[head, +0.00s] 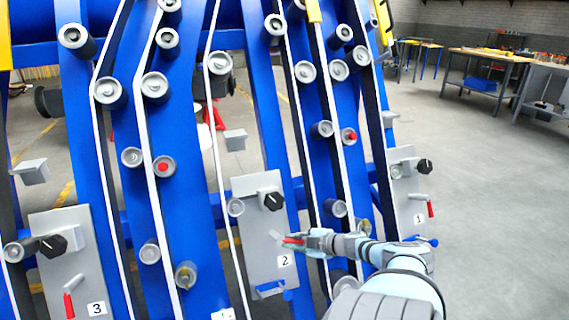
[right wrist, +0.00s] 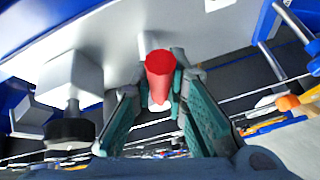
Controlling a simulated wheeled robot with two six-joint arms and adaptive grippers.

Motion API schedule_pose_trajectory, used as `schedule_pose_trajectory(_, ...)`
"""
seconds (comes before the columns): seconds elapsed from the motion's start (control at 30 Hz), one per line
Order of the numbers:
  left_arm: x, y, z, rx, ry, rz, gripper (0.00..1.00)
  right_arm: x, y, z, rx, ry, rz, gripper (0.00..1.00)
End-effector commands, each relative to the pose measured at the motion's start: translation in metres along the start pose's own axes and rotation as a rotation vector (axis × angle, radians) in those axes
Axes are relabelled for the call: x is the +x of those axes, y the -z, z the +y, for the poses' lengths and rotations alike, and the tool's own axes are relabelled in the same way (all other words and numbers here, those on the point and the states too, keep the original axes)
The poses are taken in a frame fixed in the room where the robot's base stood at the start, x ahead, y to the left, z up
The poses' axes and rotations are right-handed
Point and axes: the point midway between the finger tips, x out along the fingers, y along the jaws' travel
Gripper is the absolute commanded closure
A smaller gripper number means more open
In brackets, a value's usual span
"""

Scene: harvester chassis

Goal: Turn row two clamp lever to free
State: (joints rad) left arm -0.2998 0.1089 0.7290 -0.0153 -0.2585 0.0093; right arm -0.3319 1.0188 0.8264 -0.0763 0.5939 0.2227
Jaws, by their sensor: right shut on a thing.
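The row two plate (head: 250,262), a grey panel marked 2, is in the middle of the head view. Its clamp lever (head: 291,240) has a red grip and lies near horizontal, partly hidden by my gripper. My right gripper (head: 308,240) reaches in from the right and is shut on the red grip. In the right wrist view the red grip (right wrist: 160,75) stands between the two fingers of my right gripper (right wrist: 162,95). My left gripper is not in view.
A black knob (head: 274,201) sits above the lever on the same plate. Plate 3 (head: 70,225) is at the left and plate 1 (head: 405,180) at the right, each with a red-gripped lever. Blue beams, rollers and white belts surround the plates. Open floor lies at the right.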

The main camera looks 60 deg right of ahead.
Motion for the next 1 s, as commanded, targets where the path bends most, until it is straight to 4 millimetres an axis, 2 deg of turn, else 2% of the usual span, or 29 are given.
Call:
schedule_pose_trajectory(0.5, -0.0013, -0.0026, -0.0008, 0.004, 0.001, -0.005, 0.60, -0.0034, -0.0035, 0.0027, -0.019, 0.006, -0.012, 1.00)
schedule_pose_trajectory(0.53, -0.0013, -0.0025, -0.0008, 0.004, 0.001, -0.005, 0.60, -0.0034, -0.0035, 0.0027, -0.019, 0.006, -0.012, 0.85)
schedule_pose_trajectory(0.67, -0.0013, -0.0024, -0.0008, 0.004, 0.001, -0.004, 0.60, -0.0030, -0.0031, 0.0024, -0.019, 0.007, -0.011, 0.65)
schedule_pose_trajectory(1.0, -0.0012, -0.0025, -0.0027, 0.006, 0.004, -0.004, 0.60, -0.0045, -0.0025, 0.0020, -0.021, 0.008, -0.009, 0.65)
